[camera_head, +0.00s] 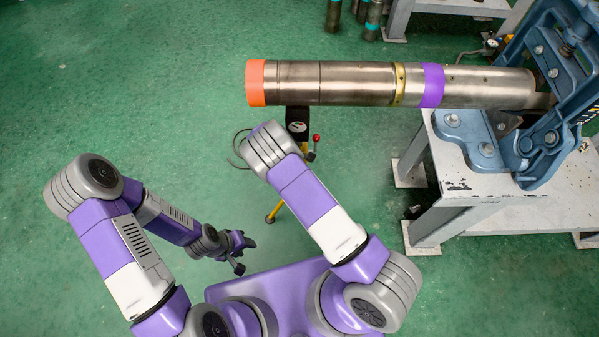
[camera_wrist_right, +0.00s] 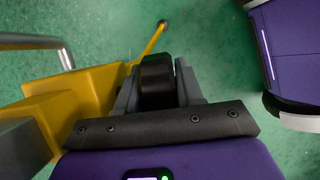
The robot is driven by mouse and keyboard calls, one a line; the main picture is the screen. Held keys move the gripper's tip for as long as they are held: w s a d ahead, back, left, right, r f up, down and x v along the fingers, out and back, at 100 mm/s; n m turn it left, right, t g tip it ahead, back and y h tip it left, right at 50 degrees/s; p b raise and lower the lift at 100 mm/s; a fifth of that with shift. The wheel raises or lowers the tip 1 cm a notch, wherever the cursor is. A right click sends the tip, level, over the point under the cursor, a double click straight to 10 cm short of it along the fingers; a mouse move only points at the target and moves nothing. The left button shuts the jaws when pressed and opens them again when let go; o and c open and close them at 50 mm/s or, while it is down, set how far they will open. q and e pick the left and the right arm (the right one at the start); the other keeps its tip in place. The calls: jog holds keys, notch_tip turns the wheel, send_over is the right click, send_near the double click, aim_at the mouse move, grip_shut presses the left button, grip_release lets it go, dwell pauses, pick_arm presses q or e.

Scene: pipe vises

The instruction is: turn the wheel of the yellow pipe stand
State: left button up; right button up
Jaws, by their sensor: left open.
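The yellow pipe stand (camera_head: 273,213) is under the left part of the pipe, mostly hidden by my right arm. Its wheel (camera_head: 236,150) shows as a thin grey ring left of that arm. In the right wrist view, yellow stand parts (camera_wrist_right: 98,88) fill the left, with a bent silver bar (camera_wrist_right: 30,41), perhaps the wheel's rim. My right gripper (camera_wrist_right: 157,82) is close beside the yellow parts; a black piece stands between its grey sides, and its grip is unclear. My left gripper (camera_head: 240,255) is open and empty, low and left of the stand.
A steel pipe (camera_head: 350,84) with an orange end runs right into a blue vise (camera_head: 550,140) on a white table (camera_head: 450,180). A black box with a gauge (camera_head: 298,119) and a red-knobbed lever (camera_head: 316,138) are under the pipe. Green floor is clear at left.

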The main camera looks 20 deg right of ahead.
jog(key=shift+c, duration=0.6)
jog(key=shift+y, duration=0.3)
